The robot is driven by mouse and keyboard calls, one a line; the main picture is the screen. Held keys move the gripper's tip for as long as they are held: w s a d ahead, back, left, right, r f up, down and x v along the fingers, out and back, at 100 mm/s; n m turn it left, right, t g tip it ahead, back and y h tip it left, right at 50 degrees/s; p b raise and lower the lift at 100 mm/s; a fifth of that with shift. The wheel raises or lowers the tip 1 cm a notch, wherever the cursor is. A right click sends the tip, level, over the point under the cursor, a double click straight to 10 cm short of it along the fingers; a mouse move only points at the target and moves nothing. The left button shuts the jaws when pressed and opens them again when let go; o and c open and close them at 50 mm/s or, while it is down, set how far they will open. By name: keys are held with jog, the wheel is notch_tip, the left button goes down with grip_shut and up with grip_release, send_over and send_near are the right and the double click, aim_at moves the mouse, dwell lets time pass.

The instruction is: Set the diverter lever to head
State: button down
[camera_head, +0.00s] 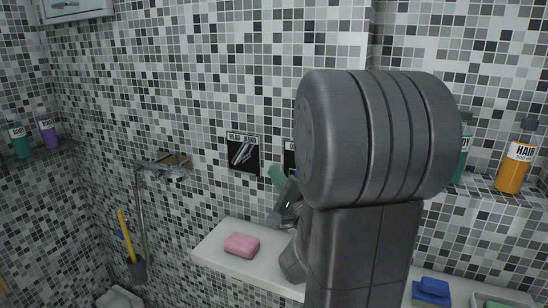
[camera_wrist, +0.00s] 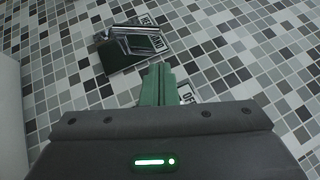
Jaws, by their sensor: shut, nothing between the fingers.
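The diverter is a black plate (camera_head: 243,157) on the tiled wall with a HEAD HAND label (camera_head: 243,139) above it. A chrome lever (camera_head: 241,153) sits on the plate and looks slanted; which word it points to I cannot tell. In the wrist view the plate (camera_wrist: 122,60) and lever (camera_wrist: 143,38) are beyond my fingertips, towards the upper left. My gripper (camera_head: 275,171) has green fingers, shut and empty, to the right of and a little below the plate. The fingers also show in the wrist view (camera_wrist: 158,72), apart from the lever.
A second labelled plate (camera_head: 289,158) is mostly hidden behind my arm; an OFF label (camera_wrist: 186,93) shows beside my fingers. A ledge with pink soap (camera_head: 242,245) runs below. A shower fitting (camera_head: 163,168) hangs at left. Bottles (camera_head: 517,158) stand at right.

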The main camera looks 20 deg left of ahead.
aim_at(242, 151)
jog(key=p+x, duration=0.2)
jog(key=x, duration=0.7)
jog(key=shift+w+a+r, duration=0.15)
jog(key=shift+w+a, duration=0.1)
